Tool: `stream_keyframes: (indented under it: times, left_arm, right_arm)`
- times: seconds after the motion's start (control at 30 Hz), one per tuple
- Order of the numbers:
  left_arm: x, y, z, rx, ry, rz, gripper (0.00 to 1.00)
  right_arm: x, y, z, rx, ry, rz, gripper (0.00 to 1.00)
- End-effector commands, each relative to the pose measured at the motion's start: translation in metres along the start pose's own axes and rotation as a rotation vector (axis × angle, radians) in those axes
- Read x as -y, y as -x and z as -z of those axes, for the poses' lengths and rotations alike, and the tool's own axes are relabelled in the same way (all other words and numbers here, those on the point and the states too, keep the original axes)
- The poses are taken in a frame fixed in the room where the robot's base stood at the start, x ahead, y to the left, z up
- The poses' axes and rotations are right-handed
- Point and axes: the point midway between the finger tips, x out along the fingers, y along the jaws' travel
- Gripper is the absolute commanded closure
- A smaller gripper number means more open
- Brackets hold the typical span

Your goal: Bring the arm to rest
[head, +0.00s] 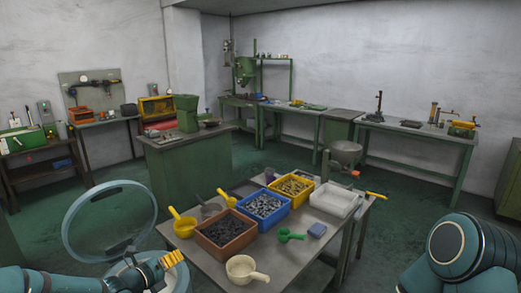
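My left arm comes in at the lower left. Its gripper (172,259), with yellow ridged finger parts, is at the near left of the central table (211,269), left of the cream scoop. I see nothing clearly held in it, but the small, angled view does not show whether the fingers are apart. On the right, only a dark teal rounded part of my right arm shows; its gripper is out of view.
The table holds a brown bin (226,252), a blue bin (263,225), a yellow bin (290,203), a white tray (335,210), a cream scoop (241,268), a green scoop (287,236) and yellow scoops. Green floor (390,215) is clear to the right. Benches line the walls.

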Motion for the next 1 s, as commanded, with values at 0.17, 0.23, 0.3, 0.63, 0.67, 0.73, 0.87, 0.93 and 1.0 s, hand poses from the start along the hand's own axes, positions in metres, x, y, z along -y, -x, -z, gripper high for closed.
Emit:
stream_keyframes:
  times: [0.17,0.23,0.3,0.63,0.67,0.73,0.87,0.93,1.0]
  left_arm:
    - [0.012,-0.005,0.129,-0.381,-0.374,0.057,1.0]
    - [0.012,0.003,0.177,-0.528,-0.552,0.102,1.0]
    - [0.01,0.017,0.224,-0.677,-0.753,0.167,1.0]
    - [-0.019,0.094,0.36,-1.12,-1.788,0.671,1.0]
    - [-0.021,0.099,0.367,-1.132,-1.883,0.731,1.0]
    - [-0.024,0.108,0.38,-1.137,-2.096,0.869,1.0]
    - [-0.023,0.119,0.396,-1.075,-2.42,1.098,1.0]
    - [-0.02,0.122,0.402,-1.026,-2.541,1.19,1.0]
    - [-0.017,0.123,0.405,-0.981,-2.627,1.254,1.0]
  right_arm:
    - [-0.005,-0.015,-0.003,0.002,0.001,-0.002,0.53]
    - [-0.007,-0.02,-0.004,0.003,0.001,-0.002,0.53]
    - [-0.009,-0.026,-0.005,0.004,0.002,-0.003,0.53]
    - [-0.019,-0.054,-0.01,0.01,0.003,-0.007,0.53]
    - [-0.02,-0.056,-0.011,0.011,0.003,-0.008,0.53]
    - [-0.021,-0.062,-0.012,0.012,0.003,-0.009,0.53]
    - [-0.024,-0.069,-0.013,0.013,0.003,-0.01,0.53]
    - [-0.025,-0.072,-0.014,0.014,0.004,-0.01,0.53]
    - [-0.025,-0.073,-0.014,0.014,0.004,-0.01,0.53]
